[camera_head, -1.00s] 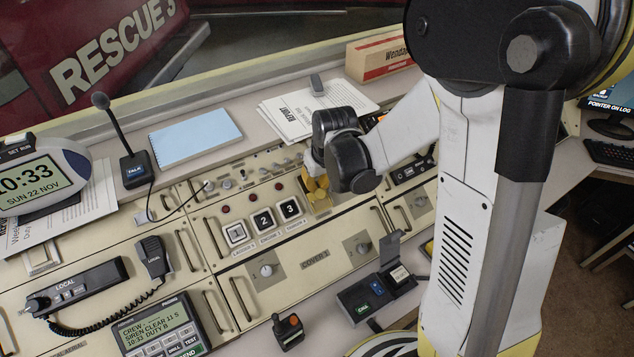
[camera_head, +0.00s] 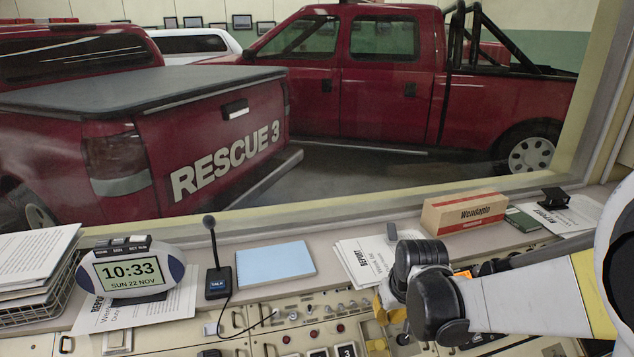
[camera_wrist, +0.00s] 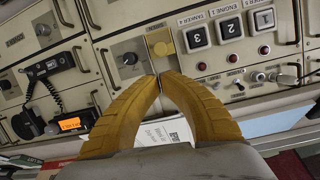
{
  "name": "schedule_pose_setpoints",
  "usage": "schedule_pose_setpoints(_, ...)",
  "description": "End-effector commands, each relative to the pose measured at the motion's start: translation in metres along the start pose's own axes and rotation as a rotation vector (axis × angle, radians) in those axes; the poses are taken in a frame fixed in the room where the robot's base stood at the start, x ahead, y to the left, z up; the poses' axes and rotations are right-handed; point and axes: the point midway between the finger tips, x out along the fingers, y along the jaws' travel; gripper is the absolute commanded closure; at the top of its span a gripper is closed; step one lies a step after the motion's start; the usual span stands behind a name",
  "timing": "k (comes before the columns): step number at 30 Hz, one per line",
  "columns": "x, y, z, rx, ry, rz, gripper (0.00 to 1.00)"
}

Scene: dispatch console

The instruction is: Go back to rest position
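My gripper (camera_wrist: 159,77) shows two yellow ribbed fingers in the wrist view, with their tips together and nothing visible between them. Just beyond the tips is a yellow square fitting (camera_wrist: 160,42) with a small knob on the console panel; I cannot tell whether the tips touch it. In the head view my gripper (camera_head: 386,303) is low at right of centre, over the console's back edge, mostly hidden behind its dark wrist joint. The white forearm reaches in from the right.
Numbered buttons (camera_wrist: 229,27) and knobs lie near the fingers. Papers (camera_head: 362,262), a Wendapin box (camera_head: 463,213), a blue notepad (camera_head: 275,263), a microphone (camera_head: 218,275) and a clock (camera_head: 131,272) stand on the ledge. A window (camera_head: 330,190) with red trucks rises behind.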

Motion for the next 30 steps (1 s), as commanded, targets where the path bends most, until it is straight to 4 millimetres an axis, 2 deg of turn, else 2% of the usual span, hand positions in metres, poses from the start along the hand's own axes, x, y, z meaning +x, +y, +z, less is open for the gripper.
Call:
schedule_pose_setpoints(6,-0.054,-0.005,0.032,0.023,0.087,0.014,1.0)
schedule_pose_setpoints(13,-0.096,-0.01,0.081,0.05,0.193,0.028,1.0)
schedule_pose_setpoints(18,-0.108,-0.013,0.116,0.066,0.258,0.034,1.0)
schedule_pose_setpoints(21,-0.11,-0.015,0.129,0.072,0.283,0.036,1.0)
schedule_pose_setpoints(25,-0.112,-0.015,0.137,0.076,0.299,0.036,1.0)
schedule_pose_setpoints(30,-0.113,-0.015,0.137,0.077,0.302,0.036,1.0)
